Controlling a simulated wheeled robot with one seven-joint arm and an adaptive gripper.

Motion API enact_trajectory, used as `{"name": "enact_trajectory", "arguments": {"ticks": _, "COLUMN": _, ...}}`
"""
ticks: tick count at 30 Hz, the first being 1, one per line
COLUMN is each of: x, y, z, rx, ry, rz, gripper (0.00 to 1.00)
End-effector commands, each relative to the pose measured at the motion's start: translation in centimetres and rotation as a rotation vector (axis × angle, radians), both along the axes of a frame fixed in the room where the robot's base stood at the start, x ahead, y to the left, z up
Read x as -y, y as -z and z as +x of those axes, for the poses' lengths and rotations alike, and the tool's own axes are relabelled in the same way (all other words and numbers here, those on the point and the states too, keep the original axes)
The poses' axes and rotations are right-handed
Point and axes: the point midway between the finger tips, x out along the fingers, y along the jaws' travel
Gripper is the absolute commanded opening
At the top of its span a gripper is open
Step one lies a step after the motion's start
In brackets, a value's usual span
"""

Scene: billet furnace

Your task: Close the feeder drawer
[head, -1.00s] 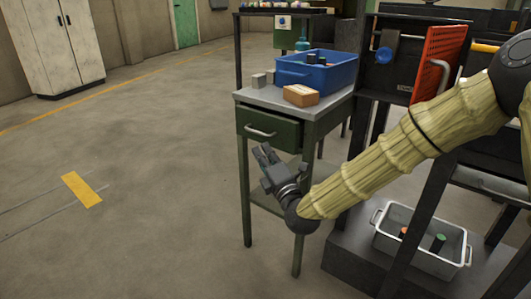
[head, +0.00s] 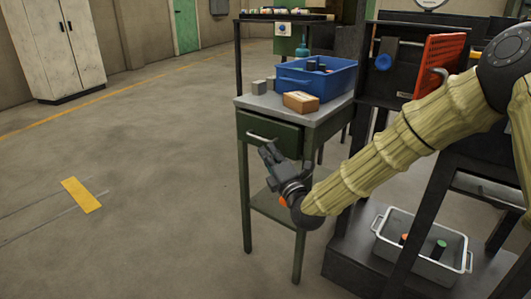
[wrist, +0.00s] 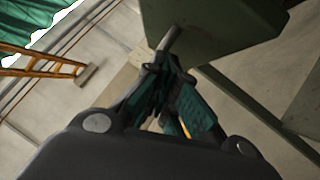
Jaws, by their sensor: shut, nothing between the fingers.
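The feeder drawer (head: 282,133) is a dark green front with a pale bar handle, set under the grey top of a green table. I cannot tell how far it stands out. My gripper (head: 268,149) is just below and right of the handle (head: 260,137), in front of the drawer's lower part. In the wrist view, my gripper (wrist: 166,62) has its fingers together at the lower end of the handle (wrist: 172,38), with the drawer front (wrist: 215,25) beyond. Whether they touch is unclear. Nothing shows held in the fingers.
A dark rack (head: 385,80) stands right of the table. A grey tray (head: 430,268) sits low at right. The floor left of the table is clear.

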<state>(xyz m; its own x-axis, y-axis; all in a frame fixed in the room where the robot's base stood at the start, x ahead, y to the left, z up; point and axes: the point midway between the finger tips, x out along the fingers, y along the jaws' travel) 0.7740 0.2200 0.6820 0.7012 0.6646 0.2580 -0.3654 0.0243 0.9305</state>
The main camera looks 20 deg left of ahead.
Motion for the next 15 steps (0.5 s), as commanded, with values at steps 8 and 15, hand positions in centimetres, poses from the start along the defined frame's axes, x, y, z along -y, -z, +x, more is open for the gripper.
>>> {"name": "enact_trajectory", "arguments": {"ticks": 8, "x": 0.9, "y": -0.3, "z": 2.5, "rx": 0.006, "ry": -0.001, "rz": -0.001, "gripper": 0.0}}
{"name": "enact_trajectory", "arguments": {"ticks": 15, "x": 1.2, "y": -0.3, "z": 3.3, "rx": 0.004, "ry": -0.001, "rz": 0.001, "gripper": 0.0}}
